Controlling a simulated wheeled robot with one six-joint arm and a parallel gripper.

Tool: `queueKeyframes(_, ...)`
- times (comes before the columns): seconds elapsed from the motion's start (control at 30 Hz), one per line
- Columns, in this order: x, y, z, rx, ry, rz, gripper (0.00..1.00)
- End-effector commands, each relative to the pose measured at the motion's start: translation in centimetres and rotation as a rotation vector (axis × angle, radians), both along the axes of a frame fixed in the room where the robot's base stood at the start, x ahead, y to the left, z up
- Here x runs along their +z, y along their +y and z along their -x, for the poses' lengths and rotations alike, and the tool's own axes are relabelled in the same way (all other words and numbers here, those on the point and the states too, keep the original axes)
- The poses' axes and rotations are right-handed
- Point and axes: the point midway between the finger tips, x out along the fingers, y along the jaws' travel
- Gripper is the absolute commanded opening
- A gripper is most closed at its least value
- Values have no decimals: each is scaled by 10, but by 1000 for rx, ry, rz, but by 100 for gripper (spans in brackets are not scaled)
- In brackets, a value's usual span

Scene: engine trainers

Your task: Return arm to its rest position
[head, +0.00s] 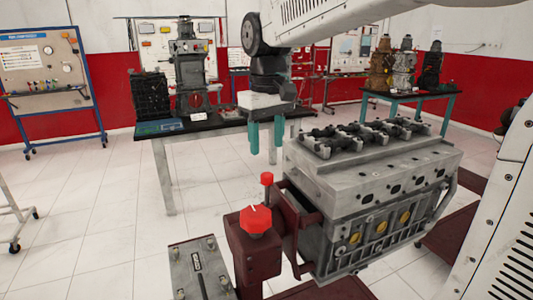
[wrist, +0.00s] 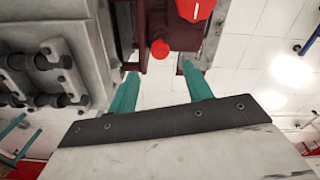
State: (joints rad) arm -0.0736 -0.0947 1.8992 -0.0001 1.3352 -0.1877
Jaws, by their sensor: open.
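My gripper (head: 264,137) hangs from my white arm in the head view, with its two teal fingers pointing down and apart. It is open, and nothing shows between the fingers. It is behind and left of the grey engine block (head: 375,180), above floor level. In the wrist view my gripper (wrist: 160,82) has its teal fingers spread, with the red stand and a round red knob (wrist: 160,49) beyond them. The engine block (wrist: 55,40) fills the upper left there.
The engine sits on a dark red stand (head: 252,255) with a red knob (head: 256,220) on top. A grey plate (head: 200,268) lies at its left. A black-topped table (head: 170,130) with engine parts stands behind. A teal-legged table (head: 410,96) is at back right.

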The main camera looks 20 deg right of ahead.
Motion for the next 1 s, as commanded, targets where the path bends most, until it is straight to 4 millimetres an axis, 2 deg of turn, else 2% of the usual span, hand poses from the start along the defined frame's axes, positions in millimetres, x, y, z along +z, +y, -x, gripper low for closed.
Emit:
queueKeyframes(0.57, 4, 0, 0, -9, -3, 0, 50)
queueKeyframes(0.67, -11, -1, 7, -37, 19, 2, 50)
queueKeyframes(0.77, -26, -5, 38, -76, 33, 5, 50)
queueKeyframes(1.0, -54, -18, 129, -168, 17, 4, 50)
